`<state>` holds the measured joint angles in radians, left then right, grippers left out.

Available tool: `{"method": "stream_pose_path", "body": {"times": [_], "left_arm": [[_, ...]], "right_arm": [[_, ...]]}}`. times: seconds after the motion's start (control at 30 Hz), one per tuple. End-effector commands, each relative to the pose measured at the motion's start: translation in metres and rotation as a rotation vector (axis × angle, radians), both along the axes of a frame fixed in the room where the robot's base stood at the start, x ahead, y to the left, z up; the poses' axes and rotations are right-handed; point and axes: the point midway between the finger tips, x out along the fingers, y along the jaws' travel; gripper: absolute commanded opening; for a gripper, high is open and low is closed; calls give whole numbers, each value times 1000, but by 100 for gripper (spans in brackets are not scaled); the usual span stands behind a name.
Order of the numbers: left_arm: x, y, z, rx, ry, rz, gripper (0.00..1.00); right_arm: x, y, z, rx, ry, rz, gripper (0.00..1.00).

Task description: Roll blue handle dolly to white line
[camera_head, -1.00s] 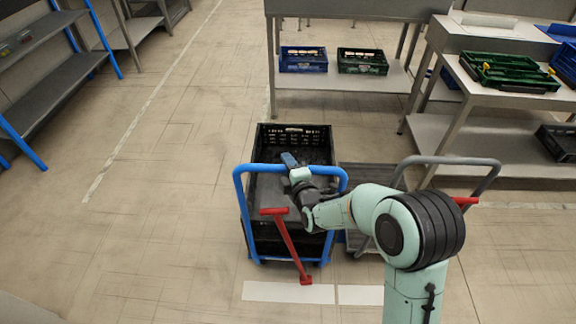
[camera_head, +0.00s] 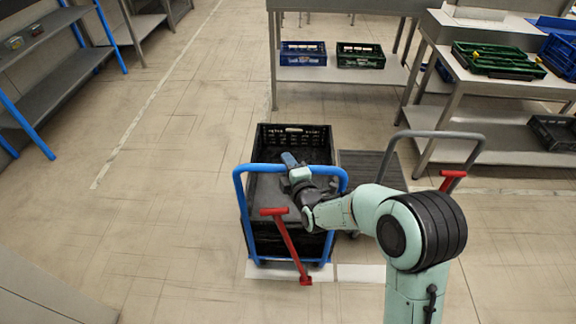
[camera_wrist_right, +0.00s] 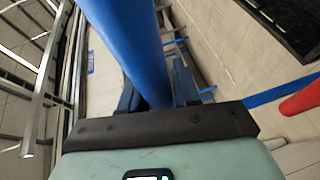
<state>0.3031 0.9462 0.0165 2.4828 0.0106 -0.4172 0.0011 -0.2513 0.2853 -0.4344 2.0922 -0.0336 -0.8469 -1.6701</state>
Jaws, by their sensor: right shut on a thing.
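The blue handle dolly (camera_head: 240,205) stands at lower centre with a black crate (camera_head: 293,131) on it. A red lever (camera_head: 288,245) is at its near end. My right gripper (camera_head: 290,162) is shut on the top bar of the blue handle; the bar (camera_wrist_right: 130,40) runs between the fingers in the right wrist view. A short white strip (camera_head: 360,274) lies on the floor at the dolly's near end, and the dolly's near edge and lever overlap it in the picture. A long thin white line (camera_head: 150,100) runs along the floor at left. My left gripper is not in view.
A grey handle dolly (camera_head: 480,150) stands close on the right, partly behind my arm. Metal tables (camera_head: 345,6) with blue and green crates (camera_head: 361,55) are at the back and right. Blue-framed shelves (camera_head: 60,75) stand at left. The floor left of the dolly is clear.

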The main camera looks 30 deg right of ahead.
Motion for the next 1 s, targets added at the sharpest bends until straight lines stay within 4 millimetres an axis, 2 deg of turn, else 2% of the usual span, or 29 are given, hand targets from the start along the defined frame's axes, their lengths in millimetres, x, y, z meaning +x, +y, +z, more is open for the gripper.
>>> {"method": "stream_pose_path", "body": {"times": [0.27, 0.3, 0.33, 0.73, 0.87, 1.0], "left_arm": [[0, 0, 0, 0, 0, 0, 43], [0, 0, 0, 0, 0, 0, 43], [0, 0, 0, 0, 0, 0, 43], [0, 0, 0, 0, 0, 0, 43], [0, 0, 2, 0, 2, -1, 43], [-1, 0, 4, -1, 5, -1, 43]], "right_arm": [[0, 0, -1, 0, 1, 0, 0], [0, 0, -1, 0, 1, 0, 41], [0, 0, -1, 0, 1, 0, 51], [-6, 1, 2, 1, -1, 0, 52], [-24, 4, 6, 4, -2, 0, 52], [-56, 8, 12, 5, -1, -1, 52]]}}
